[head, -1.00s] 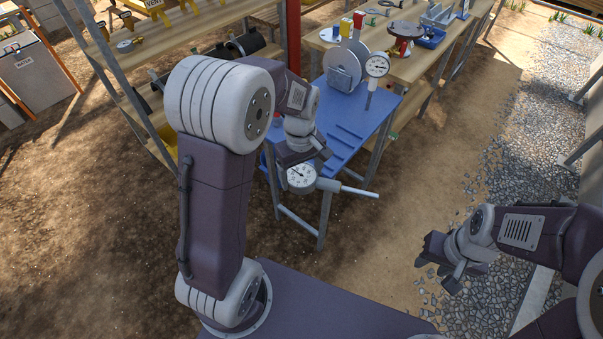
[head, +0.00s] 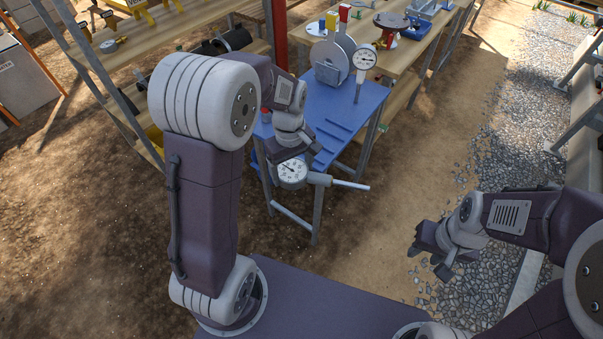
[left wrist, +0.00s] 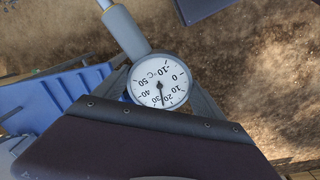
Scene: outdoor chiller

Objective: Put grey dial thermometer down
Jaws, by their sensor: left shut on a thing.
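The grey dial thermometer (head: 293,173) has a round white dial and a grey stem that points right in the head view. My left gripper (head: 296,154) is shut on it and holds it at the near edge of a blue table (head: 360,101). In the left wrist view the thermometer's dial (left wrist: 160,81) sits between my fingers, its stem running to the upper left, with the blue table's edge at left. My right gripper (head: 432,248) hangs at the right over gravel, apart from everything; its finger gap is unclear.
On the blue table stand a grey disc-shaped part (head: 334,57) and an upright dial gauge (head: 364,59). Wooden shelving (head: 130,52) stands left, and a wooden bench (head: 398,55) behind.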

